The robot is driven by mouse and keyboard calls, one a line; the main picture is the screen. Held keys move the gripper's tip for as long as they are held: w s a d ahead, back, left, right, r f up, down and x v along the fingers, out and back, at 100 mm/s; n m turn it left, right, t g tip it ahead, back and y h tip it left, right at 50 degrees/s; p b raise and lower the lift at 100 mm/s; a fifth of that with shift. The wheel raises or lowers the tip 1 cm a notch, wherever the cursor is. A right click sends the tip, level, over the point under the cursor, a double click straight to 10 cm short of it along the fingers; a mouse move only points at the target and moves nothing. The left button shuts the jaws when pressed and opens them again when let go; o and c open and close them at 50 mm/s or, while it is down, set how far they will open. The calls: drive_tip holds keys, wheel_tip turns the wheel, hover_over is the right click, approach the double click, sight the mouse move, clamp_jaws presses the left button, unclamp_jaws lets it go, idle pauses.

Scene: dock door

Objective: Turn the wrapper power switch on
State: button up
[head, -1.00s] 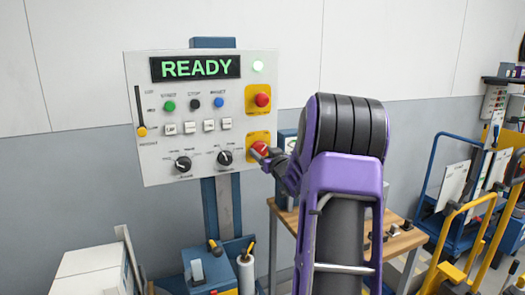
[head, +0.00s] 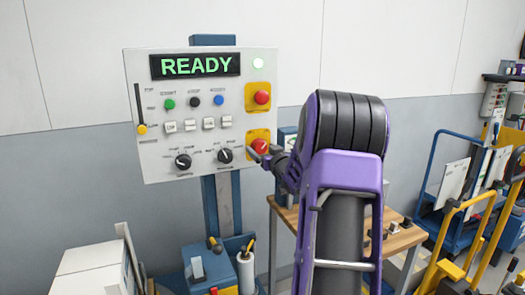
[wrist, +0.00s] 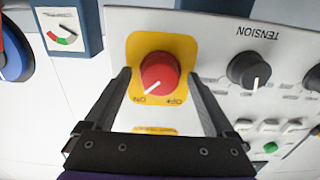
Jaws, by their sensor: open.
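The wrapper power switch is a red rotary knob (head: 259,146) on a yellow plate at the lower right of the white control panel. In the wrist view the red knob (wrist: 159,73) appears upside down, with its white pointer line aimed at the ON mark; OFF is beside it. My gripper (head: 263,154) is just in front of the knob. In the wrist view my gripper (wrist: 158,76) is open, one finger on each side of the knob, with gaps showing. The panel display (head: 195,65) reads READY in green.
A second red button (head: 261,97) on a yellow plate is above the knob. A black TENSION dial (wrist: 249,70) is close beside it. A gauge box (wrist: 66,25) is on the other side. A wooden bench (head: 400,240) stands below right, with carts farther right.

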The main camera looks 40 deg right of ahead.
drive_tip(key=v, duration=1.7)
drive_tip(key=shift+s+b, duration=0.25)
drive_tip(key=shift+b, duration=0.15)
